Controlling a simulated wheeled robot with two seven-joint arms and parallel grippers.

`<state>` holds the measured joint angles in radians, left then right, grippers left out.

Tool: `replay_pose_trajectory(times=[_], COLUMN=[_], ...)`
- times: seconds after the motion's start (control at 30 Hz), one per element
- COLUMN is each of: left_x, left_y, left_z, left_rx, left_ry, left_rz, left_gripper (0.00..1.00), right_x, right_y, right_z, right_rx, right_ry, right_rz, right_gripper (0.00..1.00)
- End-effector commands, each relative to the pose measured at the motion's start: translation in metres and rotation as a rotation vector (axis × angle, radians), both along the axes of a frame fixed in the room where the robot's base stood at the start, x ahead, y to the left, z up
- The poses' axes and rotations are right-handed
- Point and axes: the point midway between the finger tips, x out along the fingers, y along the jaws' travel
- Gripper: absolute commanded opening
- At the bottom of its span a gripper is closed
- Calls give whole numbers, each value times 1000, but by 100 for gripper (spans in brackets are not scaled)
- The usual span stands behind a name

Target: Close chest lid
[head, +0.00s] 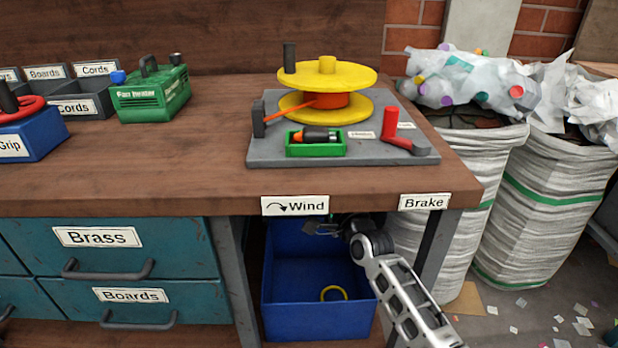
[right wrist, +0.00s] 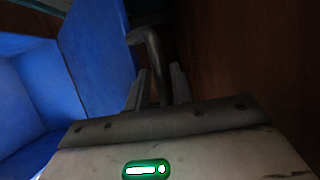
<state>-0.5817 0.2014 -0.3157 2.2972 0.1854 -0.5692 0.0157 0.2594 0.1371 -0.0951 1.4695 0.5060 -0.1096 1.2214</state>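A blue chest (head: 318,312) stands open under the workbench, with a yellow ring (head: 333,293) inside. Its blue lid (head: 290,236) is raised at the back, partly hidden by the bench edge; it also shows in the right wrist view (right wrist: 100,60). A curved grey handle (right wrist: 152,45) stands out from the lid. My right gripper (head: 335,228) is at this handle under the bench. My left gripper is not in view.
The bench top (head: 200,180) overhangs the chest closely. A bench leg (head: 437,250) stands right of my right arm, teal drawers (head: 180,245) to the left. White sacks (head: 470,190) stand at right. A winding fixture (head: 400,168) sits on the bench.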

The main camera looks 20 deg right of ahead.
Motion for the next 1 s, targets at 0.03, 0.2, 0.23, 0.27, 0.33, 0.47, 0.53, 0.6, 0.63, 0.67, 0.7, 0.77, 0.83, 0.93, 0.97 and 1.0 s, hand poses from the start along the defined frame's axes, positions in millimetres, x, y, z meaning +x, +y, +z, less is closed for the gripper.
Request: replay_pose_trajectory(times=[0.03,0.2,0.23,0.27,0.33,0.47,0.53,0.6,0.63,0.67,0.7,0.77,0.83,0.93,0.97,1.0], left_x=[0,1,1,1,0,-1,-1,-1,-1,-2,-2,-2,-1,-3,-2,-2], left_y=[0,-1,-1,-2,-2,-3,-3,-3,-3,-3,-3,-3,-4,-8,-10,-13], left_z=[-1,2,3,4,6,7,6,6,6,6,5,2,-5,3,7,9], left_rx=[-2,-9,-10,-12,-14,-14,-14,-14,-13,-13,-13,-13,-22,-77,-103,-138], left_ry=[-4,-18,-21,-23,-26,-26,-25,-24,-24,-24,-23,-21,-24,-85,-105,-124], left_rz=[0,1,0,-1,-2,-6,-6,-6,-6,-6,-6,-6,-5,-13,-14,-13], left_gripper=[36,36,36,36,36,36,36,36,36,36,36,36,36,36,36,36], right_x=[2,5,5,5,5,5,5,5,5,5,5,3,-3,-18,-24,-31], right_y=[-1,-2,-2,-2,-2,-2,-2,-2,-2,-2,-2,-1,0,5,6,8], right_z=[-1,0,0,0,0,0,0,0,0,0,0,-3,-12,-32,-38,-45], right_rx=[0,1,1,1,1,0,0,0,0,0,0,-2,-9,-25,-32,-39], right_ry=[0,1,1,1,1,1,1,1,1,1,1,-4,-21,-74,-93,-119], right_rz=[-2,-5,-6,-6,-6,-6,-6,-6,-6,-6,-6,-5,-4,-3,-3,-4], right_gripper=[23,23,23,23,23,23,7,0,0,0,0,0,0,0,0,0])
